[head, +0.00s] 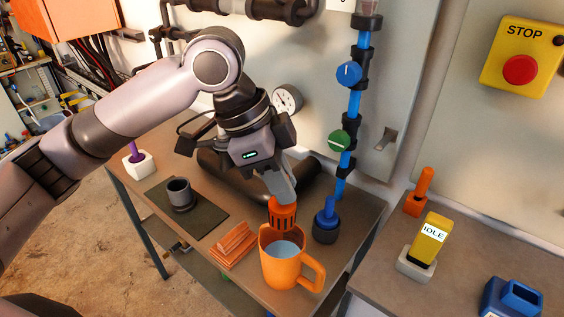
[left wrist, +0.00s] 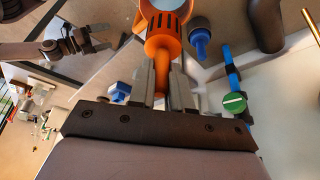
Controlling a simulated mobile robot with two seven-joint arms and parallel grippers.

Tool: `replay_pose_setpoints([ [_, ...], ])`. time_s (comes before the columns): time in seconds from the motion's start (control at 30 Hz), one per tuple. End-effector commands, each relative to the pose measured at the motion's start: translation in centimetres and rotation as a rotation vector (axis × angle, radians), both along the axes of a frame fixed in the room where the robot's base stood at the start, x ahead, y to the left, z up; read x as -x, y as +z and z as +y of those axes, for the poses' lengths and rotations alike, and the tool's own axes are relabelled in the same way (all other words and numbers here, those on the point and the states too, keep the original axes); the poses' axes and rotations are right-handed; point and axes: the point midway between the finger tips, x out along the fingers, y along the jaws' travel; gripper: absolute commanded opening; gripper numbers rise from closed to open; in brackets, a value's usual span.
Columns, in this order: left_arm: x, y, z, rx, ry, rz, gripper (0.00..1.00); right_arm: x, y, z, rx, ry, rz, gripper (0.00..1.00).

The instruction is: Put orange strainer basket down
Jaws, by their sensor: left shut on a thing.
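The orange strainer basket (head: 283,213) is slotted and hangs from my left gripper (head: 282,186). In the left wrist view the gripper's fingers (left wrist: 162,88) are shut on the handle of the basket (left wrist: 162,42). An orange mug (head: 290,270) with pale blue liquid stands on the brown table. The basket's lower end is at the mug's back rim; I cannot tell whether it is inside or just above. My right gripper (left wrist: 100,38) shows only in the left wrist view, apart from these things, with its fingers spread and empty.
An orange ridged block (head: 233,244) lies left of the mug. A dark cup (head: 180,194) stands on a dark mat (head: 205,222). A blue-handled piece in a dark holder (head: 326,222) stands close right of the mug, below the vertical pipe with valves (head: 355,110).

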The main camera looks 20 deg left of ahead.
Motion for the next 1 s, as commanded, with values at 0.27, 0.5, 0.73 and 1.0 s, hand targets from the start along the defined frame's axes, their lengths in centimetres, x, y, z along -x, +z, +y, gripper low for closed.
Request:
replay_pose_setpoints([
  [0.27,0.1,-3.6,0.0,0.0,-0.001,0.002,0.0,0.0,-0.6,0.0,0.0,0.0,0.0,0.94],
  [0.5,0.0,-6.0,0.0,0.001,-0.001,-0.002,0.0,0.0,-3.1,0.0,0.0,0.0,0.0,0.94],
  [0.73,0.0,-6.5,0.0,0.001,0.0,-0.001,0.0,0.0,-4.0,0.0,0.0,0.0,0.001,0.94],
  [1.0,0.0,-6.5,0.0,0.001,0.0,0.0,0.0,0.0,-4.0,0.0,0.0,0.0,0.001,0.94],
])
